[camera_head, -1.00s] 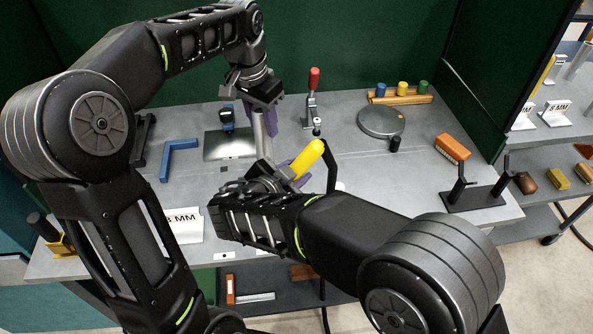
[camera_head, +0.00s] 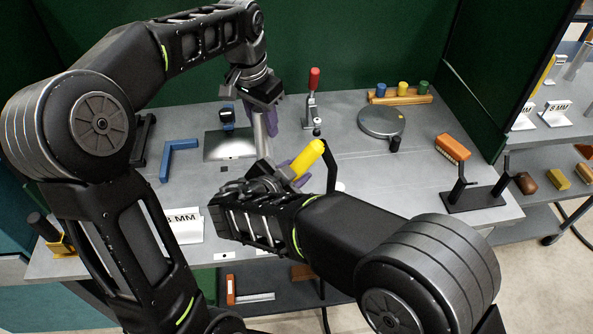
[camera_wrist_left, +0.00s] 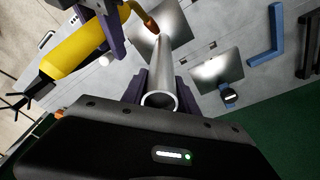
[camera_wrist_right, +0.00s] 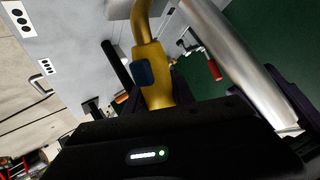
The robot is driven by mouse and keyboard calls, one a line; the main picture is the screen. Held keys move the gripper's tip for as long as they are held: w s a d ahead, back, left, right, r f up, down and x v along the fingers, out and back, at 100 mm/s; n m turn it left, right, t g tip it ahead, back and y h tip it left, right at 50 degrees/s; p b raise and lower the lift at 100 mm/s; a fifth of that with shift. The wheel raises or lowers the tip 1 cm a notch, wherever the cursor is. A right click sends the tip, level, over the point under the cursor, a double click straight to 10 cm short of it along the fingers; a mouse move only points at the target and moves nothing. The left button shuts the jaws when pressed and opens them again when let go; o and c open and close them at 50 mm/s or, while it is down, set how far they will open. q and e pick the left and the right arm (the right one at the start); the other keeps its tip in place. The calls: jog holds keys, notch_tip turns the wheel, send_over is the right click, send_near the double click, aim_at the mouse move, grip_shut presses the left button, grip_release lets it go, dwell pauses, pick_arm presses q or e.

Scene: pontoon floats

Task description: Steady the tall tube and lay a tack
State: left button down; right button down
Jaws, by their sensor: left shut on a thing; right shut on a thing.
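The tall grey metal tube (camera_head: 261,138) stands on the bench, slightly slanted in the head view. My left gripper (camera_head: 268,112) is shut on its upper part, and in the left wrist view purple fingers flank the open tube end (camera_wrist_left: 160,100). My right gripper (camera_head: 284,176) is shut on a yellow torch (camera_head: 307,160). The torch also shows in the left wrist view (camera_wrist_left: 78,55), its copper-coloured nozzle pointing toward the tube's lower part. In the right wrist view the torch (camera_wrist_right: 152,75) has a blue button, and the tube (camera_wrist_right: 235,62) is beside it. Whether the nozzle touches the tube is unclear.
A red-handled clamp (camera_head: 312,95) stands behind the tube. A blue angle piece (camera_head: 178,158) and a dark plate (camera_head: 228,146) lie left. A round turntable (camera_head: 381,121), an orange brush (camera_head: 453,147) and a black stand (camera_head: 470,195) are right. My forearms cover the front of the bench.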

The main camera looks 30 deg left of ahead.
aim_at(299, 172)
pick_arm(q)
jog(key=shift+d, duration=0.1)
pick_arm(e)
jog(key=shift+w+a+f, duration=0.15)
jog(key=shift+w+f, duration=0.05)
jog(key=shift+w, duration=0.05)
dwell(2.1)
jog(key=shift+s+r, duration=0.1)
jog(key=shift+r, duration=0.15)
dwell(0.5)
jog(key=shift+s+d+r, duration=0.25)
jog(key=shift+s+r, duration=0.1)
jog(key=shift+r, duration=0.1)
jog(key=shift+s+d+r, duration=0.55)
jog(key=shift+s+r, duration=0.1)
jog(key=shift+r, duration=0.1)
jog(key=shift+s+d+r, duration=0.5)
jog(key=shift+s+r, duration=0.1)
jog(key=shift+r, duration=0.15)
pick_arm(q)
jog(key=c, duration=0.9)
grip_release()
jog(key=shift+o, duration=0.2)
jog(key=shift+r, duration=0.1)
